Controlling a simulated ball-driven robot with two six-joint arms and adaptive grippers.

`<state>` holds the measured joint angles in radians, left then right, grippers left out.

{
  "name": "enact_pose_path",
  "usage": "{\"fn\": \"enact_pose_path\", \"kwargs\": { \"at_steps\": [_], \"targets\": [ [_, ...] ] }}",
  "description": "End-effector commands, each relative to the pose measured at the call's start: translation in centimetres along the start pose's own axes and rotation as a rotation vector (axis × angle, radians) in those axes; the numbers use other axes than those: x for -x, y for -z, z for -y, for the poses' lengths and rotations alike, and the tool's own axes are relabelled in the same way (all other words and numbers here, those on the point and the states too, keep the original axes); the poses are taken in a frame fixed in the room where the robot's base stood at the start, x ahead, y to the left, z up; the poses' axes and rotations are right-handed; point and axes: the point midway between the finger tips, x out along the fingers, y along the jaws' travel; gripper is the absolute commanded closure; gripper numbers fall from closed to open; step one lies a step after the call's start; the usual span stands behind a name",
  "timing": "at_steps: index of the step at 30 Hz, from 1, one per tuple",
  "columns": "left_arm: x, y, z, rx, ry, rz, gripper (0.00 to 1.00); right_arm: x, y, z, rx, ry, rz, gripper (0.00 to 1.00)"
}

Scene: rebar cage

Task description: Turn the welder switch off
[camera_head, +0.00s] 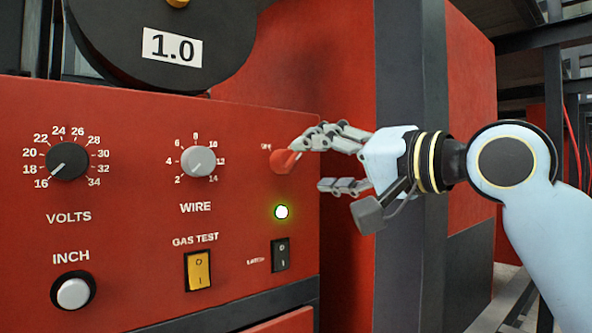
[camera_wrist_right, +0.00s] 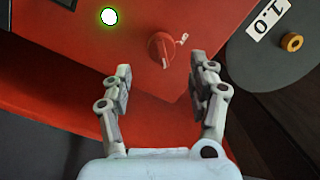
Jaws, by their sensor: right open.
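The welder switch, a red rotary knob (camera_head: 284,161), sits on the right part of the red welder panel (camera_head: 130,215). It also shows in the right wrist view (camera_wrist_right: 160,48), beyond and between my fingertips. My right gripper (camera_head: 312,164) is open just in front of the knob, its upper finger overlapping the knob's right edge in the head view. In the wrist view the open, empty fingers (camera_wrist_right: 156,76) stand either side of it. I cannot tell whether they touch it. The knob's label is partly hidden. My left gripper is not in view.
A green indicator light (camera_head: 281,212) is lit below the knob. A black rocker switch (camera_head: 280,255), yellow gas test switch (camera_head: 198,271), wire dial (camera_head: 198,161) and volts dial (camera_head: 68,161) share the panel. A dark upright post (camera_head: 410,80) stands behind my right gripper.

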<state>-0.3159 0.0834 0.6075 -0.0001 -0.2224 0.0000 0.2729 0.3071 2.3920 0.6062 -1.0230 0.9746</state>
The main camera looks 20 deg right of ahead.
Motion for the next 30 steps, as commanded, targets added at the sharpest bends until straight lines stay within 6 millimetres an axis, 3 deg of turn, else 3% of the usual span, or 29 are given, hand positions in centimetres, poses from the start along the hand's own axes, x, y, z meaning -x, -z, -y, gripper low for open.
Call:
{"fn": "enact_pose_path", "kwargs": {
  "at_steps": [8,13,21,30],
  "targets": [
    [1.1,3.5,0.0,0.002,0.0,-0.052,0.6,-4.3,0.1,0.2,-0.005,0.0,0.001,0.41],
    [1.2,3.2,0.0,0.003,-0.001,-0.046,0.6,-5.4,0.1,0.1,0.0,-0.001,0.0,0.41],
    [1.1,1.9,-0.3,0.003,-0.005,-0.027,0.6,-5.6,0.0,0.0,0.001,-0.001,0.0,0.41],
    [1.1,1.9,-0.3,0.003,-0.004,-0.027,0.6,-5.6,0.0,0.0,0.001,-0.001,0.0,0.79]
  ]
}}
